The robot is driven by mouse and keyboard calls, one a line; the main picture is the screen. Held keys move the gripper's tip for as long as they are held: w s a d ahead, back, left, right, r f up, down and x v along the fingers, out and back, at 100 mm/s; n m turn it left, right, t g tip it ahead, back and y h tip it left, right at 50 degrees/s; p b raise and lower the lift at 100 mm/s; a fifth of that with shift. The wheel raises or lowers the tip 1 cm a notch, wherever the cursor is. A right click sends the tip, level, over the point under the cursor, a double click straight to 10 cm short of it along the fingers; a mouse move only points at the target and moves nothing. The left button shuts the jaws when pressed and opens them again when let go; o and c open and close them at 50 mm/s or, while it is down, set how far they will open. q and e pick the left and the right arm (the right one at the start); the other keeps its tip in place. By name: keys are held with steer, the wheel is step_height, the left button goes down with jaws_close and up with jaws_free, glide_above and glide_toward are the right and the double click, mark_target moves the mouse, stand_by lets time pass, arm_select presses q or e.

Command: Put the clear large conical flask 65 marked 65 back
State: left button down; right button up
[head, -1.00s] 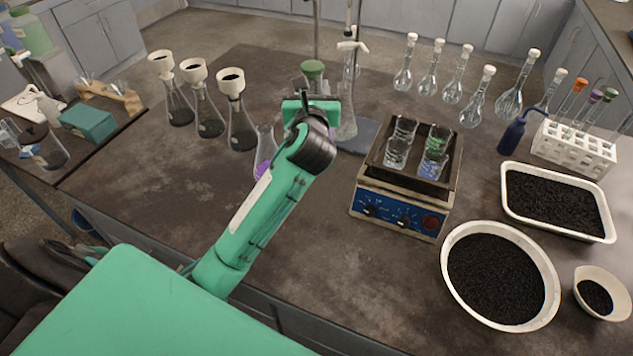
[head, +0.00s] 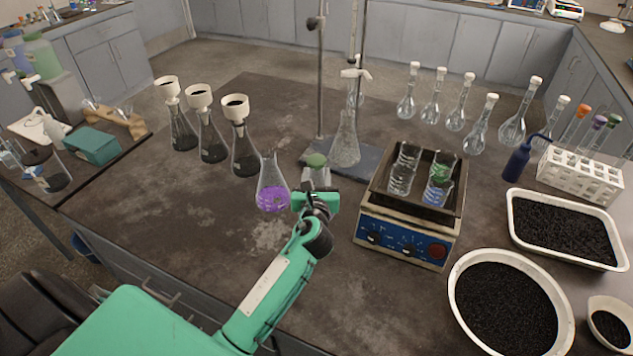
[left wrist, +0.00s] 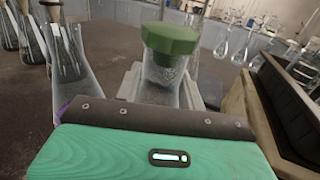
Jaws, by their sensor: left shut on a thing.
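My left gripper (head: 318,200) is shut on a clear glass vessel with a green stopper (head: 316,160). In the left wrist view the vessel (left wrist: 165,72) stands upright beyond the dark finger edge (left wrist: 160,118); its lower part is hidden and no marking is readable. A clear large conical flask (head: 345,148) stands below the clamp on the stand's base, behind the gripper. A conical flask with purple liquid (head: 272,190) is just left of the gripper. I cannot read the number 65 on any flask. My right gripper is not in view.
Several conical flasks with black-filled funnels (head: 208,130) stand left. The blue shaker (head: 400,240) with beakers is close on the right. The retort stand's rod (head: 320,85) rises behind. Bowls of black grains lie at right (head: 505,300). The table's front left is clear.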

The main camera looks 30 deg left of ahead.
arm_select(q)
steer(key=shift+f, duration=0.5)
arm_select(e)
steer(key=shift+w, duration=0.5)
arm_select(q)
steer(key=shift+f, duration=0.1)
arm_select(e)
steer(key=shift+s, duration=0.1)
arm_select(q)
steer(key=c, duration=1.3)
jaws_free()
steer(key=shift+f, duration=0.15)
steer(key=o, duration=0.4)
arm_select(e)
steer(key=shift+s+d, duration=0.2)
arm_select(q)
steer(key=shift+o, duration=0.2)
